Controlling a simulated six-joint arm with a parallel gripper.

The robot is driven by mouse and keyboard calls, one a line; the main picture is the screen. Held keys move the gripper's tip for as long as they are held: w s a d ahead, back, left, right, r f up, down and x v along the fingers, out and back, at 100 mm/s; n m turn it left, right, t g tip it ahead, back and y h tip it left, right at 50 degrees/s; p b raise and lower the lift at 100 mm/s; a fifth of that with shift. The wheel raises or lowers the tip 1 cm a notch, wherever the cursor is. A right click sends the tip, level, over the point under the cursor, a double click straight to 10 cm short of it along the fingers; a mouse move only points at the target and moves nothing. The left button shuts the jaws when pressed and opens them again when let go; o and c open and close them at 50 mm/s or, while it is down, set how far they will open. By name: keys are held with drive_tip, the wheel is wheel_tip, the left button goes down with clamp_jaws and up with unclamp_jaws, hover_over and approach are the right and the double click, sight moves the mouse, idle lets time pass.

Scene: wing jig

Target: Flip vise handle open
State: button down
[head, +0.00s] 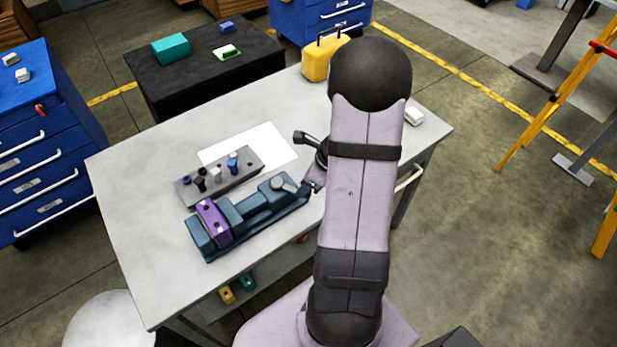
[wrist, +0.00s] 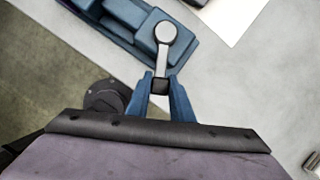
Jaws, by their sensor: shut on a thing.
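The blue vise (head: 247,215) lies on the table in the head view, with a purple block (head: 213,222) at its left end. Its grey handle (wrist: 163,52) shows in the wrist view, running from a round pivot on the vise's end to a dark tip. My gripper (wrist: 160,86) has its two blue fingers shut on that dark tip. In the head view my gripper (head: 309,187) is at the vise's right end, partly hidden by my arm, and the grip itself is too small to make out there.
A grey holder block (head: 225,178) with several pegs stands behind the vise, beside a white sheet (head: 268,143). A yellow case (head: 322,57) stands at the table's back edge. The table's left part is clear.

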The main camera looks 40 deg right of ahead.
drive_tip(key=shift+m, duration=0.5)
drive_tip(key=shift+s+a+b, duration=0.15)
drive_tip(key=shift+s+a, duration=0.05)
drive_tip(key=shift+a, duration=0.55)
drive_tip(key=shift+s+a+b, duration=0.1)
drive_tip(key=shift+s+a, duration=0.05)
drive_tip(key=shift+a, duration=0.6)
drive_tip(key=shift+s+a+b, duration=0.15)
drive_tip(key=shift+s+a, duration=0.05)
drive_tip(key=shift+a, duration=0.65)
drive_tip(key=c, duration=1.6)
unclamp_jaws()
drive_tip(key=shift+o, duration=0.2)
drive_tip(key=shift+r, duration=0.1)
drive_tip(key=p+v, duration=0.2)
drive_tip(key=v, duration=0.5)
drive_tip(key=shift+s, duration=0.15)
